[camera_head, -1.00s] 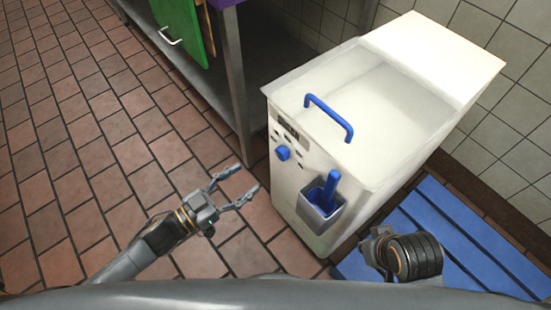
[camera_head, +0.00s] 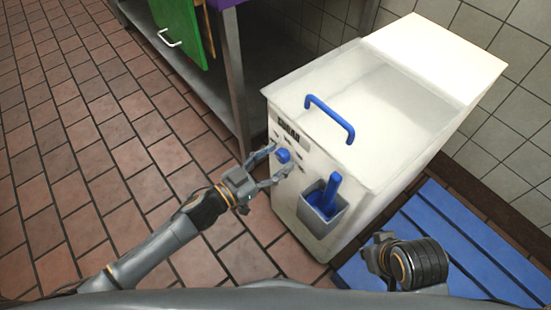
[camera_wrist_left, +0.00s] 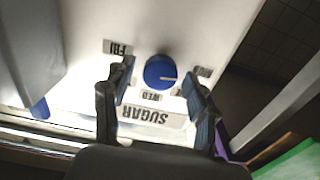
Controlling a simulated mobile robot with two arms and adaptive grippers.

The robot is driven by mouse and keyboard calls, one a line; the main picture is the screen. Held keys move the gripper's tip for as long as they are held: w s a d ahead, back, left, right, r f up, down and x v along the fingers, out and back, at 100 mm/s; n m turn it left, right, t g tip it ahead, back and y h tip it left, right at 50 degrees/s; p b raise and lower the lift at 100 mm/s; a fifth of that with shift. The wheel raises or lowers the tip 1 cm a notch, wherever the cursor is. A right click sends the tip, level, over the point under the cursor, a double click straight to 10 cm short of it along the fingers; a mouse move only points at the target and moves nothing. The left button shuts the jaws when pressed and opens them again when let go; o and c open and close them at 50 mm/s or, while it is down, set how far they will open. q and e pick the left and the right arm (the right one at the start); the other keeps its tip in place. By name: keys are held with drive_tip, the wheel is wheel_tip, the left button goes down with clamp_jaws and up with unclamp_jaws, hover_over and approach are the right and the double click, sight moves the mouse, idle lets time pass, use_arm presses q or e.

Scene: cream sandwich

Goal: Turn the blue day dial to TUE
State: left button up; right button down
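The blue day dial (camera_head: 283,155) is on the front of the white bin (camera_head: 290,205), below the SUGAR label. In the left wrist view the dial (camera_wrist_left: 160,72) appears upside down, its white mark pointing right. FRI (camera_wrist_left: 118,48) is left of it, WED (camera_wrist_left: 152,96) below it, and a label resembling MON (camera_wrist_left: 203,72) is at right. Another label between WED and that one is mostly hidden by a finger. My left gripper (camera_head: 281,160) is open, fingertips on either side of the dial; contact cannot be told. My right gripper (camera_head: 377,255) is at lower right, its fingers unclear.
A grey holder (camera_head: 322,216) with a blue scoop (camera_head: 330,190) hangs on the bin front, close to the dial. The lid has a blue handle (camera_head: 330,118). A steel table leg (camera_head: 238,95) stands to the left. A blue pallet (camera_head: 470,235) lies at right.

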use_arm(q)
drive_tip(key=c, duration=0.9)
drive_tip(key=shift+c, duration=0.2)
drive_tip(key=shift+m, duration=0.3)
use_arm(e)
drive_tip(key=shift+r, duration=0.15)
use_arm(q)
drive_tip(key=m+p, duration=0.1)
drive_tip(key=m, duration=0.1)
drive_tip(key=shift+m, duration=0.3)
drive_tip(key=m+p, duration=0.1)
drive_tip(key=m, duration=0.1)
drive_tip(key=shift+m, duration=2.3)
use_arm(e)
drive_tip(key=shift+x, duration=1.55)
use_arm(q)
drive_tip(key=shift+f, duration=0.1)
drive_tip(key=o, duration=1.2)
